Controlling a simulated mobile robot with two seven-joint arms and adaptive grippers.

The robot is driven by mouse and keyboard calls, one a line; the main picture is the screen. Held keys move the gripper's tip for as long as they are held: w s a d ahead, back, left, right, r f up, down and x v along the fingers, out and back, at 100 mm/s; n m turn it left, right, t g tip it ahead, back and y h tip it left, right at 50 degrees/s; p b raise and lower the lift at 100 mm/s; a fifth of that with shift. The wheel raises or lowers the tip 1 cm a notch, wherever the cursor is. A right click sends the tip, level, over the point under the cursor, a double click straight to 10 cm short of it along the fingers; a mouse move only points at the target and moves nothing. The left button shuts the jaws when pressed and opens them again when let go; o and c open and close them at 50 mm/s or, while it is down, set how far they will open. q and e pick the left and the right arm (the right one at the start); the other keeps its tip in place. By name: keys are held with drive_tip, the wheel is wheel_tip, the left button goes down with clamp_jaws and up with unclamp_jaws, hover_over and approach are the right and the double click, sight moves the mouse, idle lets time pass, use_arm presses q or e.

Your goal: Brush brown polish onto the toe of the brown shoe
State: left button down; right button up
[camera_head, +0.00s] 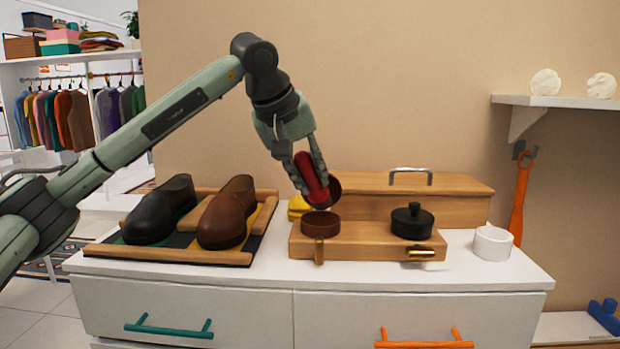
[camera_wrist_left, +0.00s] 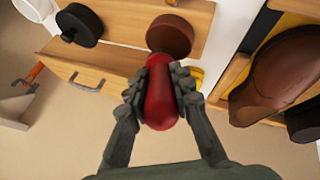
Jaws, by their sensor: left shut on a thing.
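The brown shoe (camera_head: 224,221) rests on a wood-edged tray (camera_head: 165,254) on the white dresser, toe toward me; it also shows at the right of the left wrist view (camera_wrist_left: 275,80). A black shoe (camera_head: 150,218) stands to its left. My left gripper (camera_head: 310,178) is shut on the red handle (camera_head: 306,170) of what looks like a brush, just above the round brown polish tin (camera_head: 320,226). The handle also shows in the left wrist view (camera_wrist_left: 160,98). I cannot tell whether the brush's lower end touches the tin. My right gripper is not in view.
A lidded black tin (camera_head: 411,224) stands right of the brown one on a wooden stand (camera_head: 365,247). A wooden box with a handle (camera_head: 450,197) is behind. A yellow thing (camera_head: 298,207) lies beside it.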

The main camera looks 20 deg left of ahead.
use_arm(q)
wheel_tip(320, 180, up, 3)
drive_tip(key=shift+f+p, duration=0.15)
drive_tip(key=shift+p, duration=0.7)
drive_tip(key=shift+r+p, duration=0.55)
drive_tip(key=shift+r, duration=0.55)
